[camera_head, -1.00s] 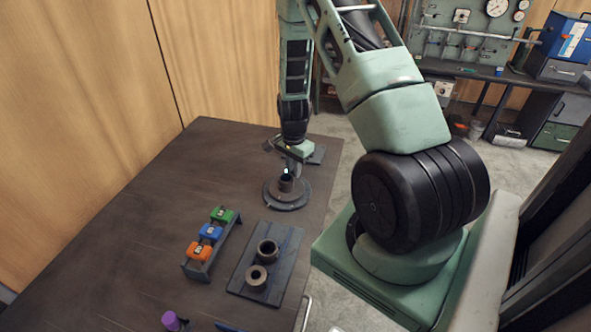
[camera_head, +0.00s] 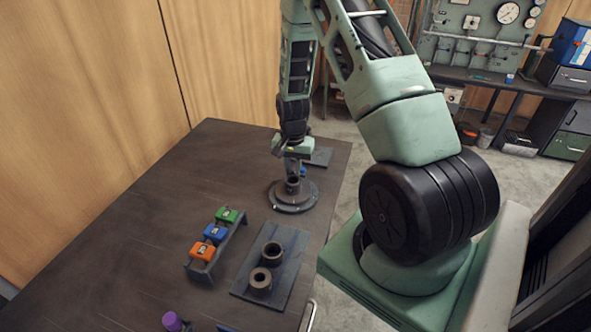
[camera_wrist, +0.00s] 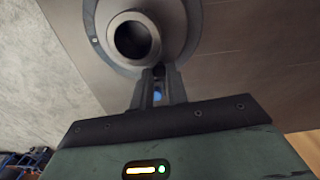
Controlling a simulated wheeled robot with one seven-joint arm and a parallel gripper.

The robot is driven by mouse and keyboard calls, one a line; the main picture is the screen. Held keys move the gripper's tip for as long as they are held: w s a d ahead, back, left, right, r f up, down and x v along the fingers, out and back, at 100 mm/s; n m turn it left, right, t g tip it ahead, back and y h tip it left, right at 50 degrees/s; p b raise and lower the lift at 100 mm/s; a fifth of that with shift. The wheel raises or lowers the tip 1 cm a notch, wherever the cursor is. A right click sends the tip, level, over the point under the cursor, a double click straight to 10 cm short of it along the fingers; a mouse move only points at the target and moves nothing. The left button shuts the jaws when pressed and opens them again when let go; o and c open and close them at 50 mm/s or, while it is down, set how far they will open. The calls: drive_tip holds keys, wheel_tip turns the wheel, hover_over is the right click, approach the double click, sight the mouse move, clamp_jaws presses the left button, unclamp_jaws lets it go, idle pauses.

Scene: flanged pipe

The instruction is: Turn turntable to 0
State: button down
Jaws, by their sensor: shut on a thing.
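The turntable (camera_head: 284,206) is a dark round flanged disc near the table's far right edge. A short upright pipe (camera_head: 293,186) stands at its middle. In the wrist view the pipe (camera_wrist: 133,40) shows from above as a dark open bore, with the grey turntable disc (camera_wrist: 185,35) around it at the top. My gripper (camera_head: 291,172) is at the far side of the pipe. In the wrist view my gripper's fingertips (camera_wrist: 160,73) are close together at the pipe's rim, shut on its wall. The exact contact is partly hidden. Any angle marks are too small to read.
A rack (camera_head: 222,247) with green, blue and orange blocks stands left of a dark plate (camera_head: 285,290) holding two rings. A purple-topped item (camera_head: 172,321) is at the front. Behind the turntable lies a small plate (camera_head: 320,157). The left tabletop is clear.

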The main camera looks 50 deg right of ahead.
sight(278, 186)
drive_tip(key=shift+w+a+n+b, duration=0.2)
drive_tip(key=shift+w+a+n, duration=0.1)
drive_tip(key=shift+n, duration=0.65)
drive_tip(key=shift+w+a+n+b, duration=0.2)
drive_tip(key=shift+w+a+n, duration=0.1)
drive_tip(key=shift+n, duration=0.65)
drive_tip(key=shift+w+a+n, duration=0.15)
drive_tip(key=shift+a+n, duration=0.2)
drive_tip(key=shift+n, duration=0.5)
drive_tip(key=shift+w+a+n, duration=0.1)
drive_tip(key=shift+a+n, duration=0.2)
drive_tip(key=shift+n, duration=0.55)
drive_tip(key=shift+a+n+b, duration=0.15)
drive_tip(key=shift+a+n, duration=0.2)
drive_tip(key=shift+n, duration=0.5)
drive_tip(key=shift+a+n+b, duration=0.15)
drive_tip(key=shift+a+n, duration=0.2)
drive_tip(key=shift+n, duration=0.5)
drive_tip(key=shift+s+a+n, duration=0.1)
drive_tip(key=shift+a+n, duration=0.2)
drive_tip(key=shift+n, duration=0.45)
drive_tip(key=shift+a+n, duration=0.3)
drive_tip(key=shift+n, duration=0.45)
drive_tip(key=shift+a+n, duration=0.15)
drive_tip(key=shift+n, duration=0.15)
drive_tip(key=c, duration=1.4)
unclamp_jaws()
drive_tip(key=shift+s, duration=0.1)
drive_tip(key=shift+o, duration=0.2)
